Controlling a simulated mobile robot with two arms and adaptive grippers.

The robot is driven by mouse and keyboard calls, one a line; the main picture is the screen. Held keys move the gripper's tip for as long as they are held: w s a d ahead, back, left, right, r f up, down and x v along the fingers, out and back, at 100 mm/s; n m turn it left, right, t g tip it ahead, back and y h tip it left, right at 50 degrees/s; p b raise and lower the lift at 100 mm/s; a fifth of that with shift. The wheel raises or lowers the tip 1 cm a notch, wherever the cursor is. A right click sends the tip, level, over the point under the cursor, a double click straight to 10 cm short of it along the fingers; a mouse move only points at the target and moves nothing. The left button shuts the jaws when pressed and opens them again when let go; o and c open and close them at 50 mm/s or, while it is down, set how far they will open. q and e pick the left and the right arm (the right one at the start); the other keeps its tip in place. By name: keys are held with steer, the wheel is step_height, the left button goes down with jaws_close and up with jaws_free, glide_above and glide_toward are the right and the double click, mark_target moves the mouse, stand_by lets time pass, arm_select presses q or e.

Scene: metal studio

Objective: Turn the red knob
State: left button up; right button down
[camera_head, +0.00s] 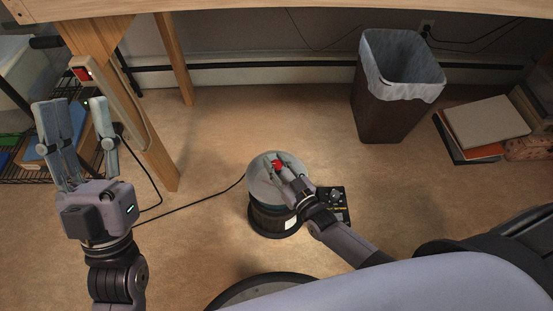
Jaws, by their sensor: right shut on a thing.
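The red knob (278,166) sits on top of a round grey-and-black device (272,220) on the floor. My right gripper (277,169) reaches in from the lower right and is shut on the red knob, its fingers hiding part of it. My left gripper (84,125) is at the left, raised, with its fingers apart and nothing between them. It is well away from the knob.
A wooden table (280,6) spans the top, with legs at the left. A power strip (110,95) is fixed to a leg. A bin (382,110) with a white liner and stacked books (485,123) are at the right. A black cable (190,205) runs left from the device.

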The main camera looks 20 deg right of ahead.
steer(key=shift+r+m+h+p, duration=0.1)
steer(key=shift+m+h+p, duration=0.45)
steer(key=shift+h, duration=0.35)
arm_select(q)
steer(key=w+f+g+y, duration=0.1)
steer(key=w+f+g, duration=0.2)
steer(key=w+f, duration=0.1)
steer(key=shift+w+d+f+g, duration=0.2)
steer(key=shift+d+g, duration=0.05)
steer(key=shift+g, duration=0.05)
arm_select(e)
steer(key=shift+w, duration=0.1)
steer(key=c, duration=1.2)
jaws_free()
steer(key=shift+s+d, duration=0.25)
steer(key=shift+s, duration=1.75)
steer(key=shift+s+d, duration=0.25)
steer(key=shift+s, duration=1.75)
steer(key=shift+s+d, duration=0.25)
steer(key=shift+s, duration=1.75)
